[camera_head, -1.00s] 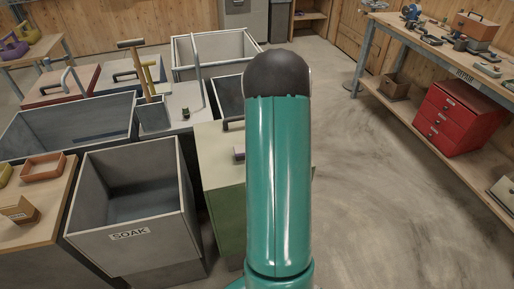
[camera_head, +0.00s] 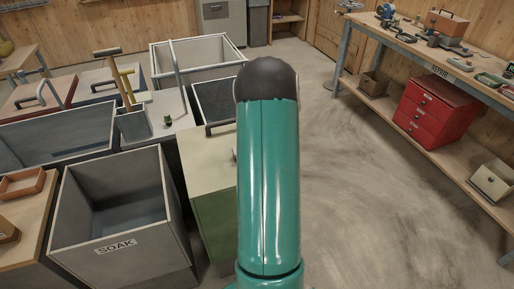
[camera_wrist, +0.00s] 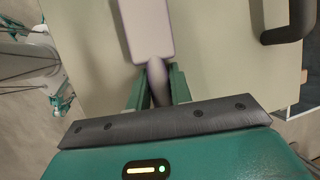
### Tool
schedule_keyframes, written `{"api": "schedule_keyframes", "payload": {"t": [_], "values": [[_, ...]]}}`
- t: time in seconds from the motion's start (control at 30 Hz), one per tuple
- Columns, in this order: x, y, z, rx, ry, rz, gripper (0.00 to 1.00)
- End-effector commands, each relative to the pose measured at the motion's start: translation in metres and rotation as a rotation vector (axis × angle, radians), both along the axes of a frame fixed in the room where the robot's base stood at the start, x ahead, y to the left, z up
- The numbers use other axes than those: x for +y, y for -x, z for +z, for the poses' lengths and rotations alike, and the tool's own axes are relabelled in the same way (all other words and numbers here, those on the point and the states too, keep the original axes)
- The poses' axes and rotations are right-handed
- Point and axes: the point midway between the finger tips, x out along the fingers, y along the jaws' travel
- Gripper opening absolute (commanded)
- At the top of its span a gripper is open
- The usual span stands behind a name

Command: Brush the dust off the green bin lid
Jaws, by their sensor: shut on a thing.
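The green bin (camera_head: 216,223) stands left of my arm, with its pale green lid (camera_head: 202,155) on top. The lid has a dark handle (camera_head: 222,126), which also shows at the upper right of the wrist view (camera_wrist: 290,24). My gripper (camera_wrist: 157,84) is shut on the grey handle of a brush (camera_wrist: 147,28). The brush's pale, flat head points away from me over the lid. I cannot tell whether its bristles touch the lid. No distinct dust shows on the lid. In the head view my arm hides the gripper and brush.
An open grey bin marked SOAK (camera_head: 121,203) stands left of the green bin. Several other bins stand behind. A workbench (camera_head: 420,48) with a red drawer box (camera_head: 438,112) on its lower shelf is at right. Bare floor (camera_head: 370,200) lies between.

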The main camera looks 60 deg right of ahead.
Motion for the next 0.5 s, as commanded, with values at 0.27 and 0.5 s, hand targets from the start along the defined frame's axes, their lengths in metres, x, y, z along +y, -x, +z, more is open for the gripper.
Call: {"api": "schedule_keyframes", "payload": {"t": [0.27,0.5], "values": [[-0.019,0.015,-0.001,0.004,0.0,-0.004,0.03],[-0.028,0.021,0.0,0.003,-0.001,-0.002,0.03]]}}
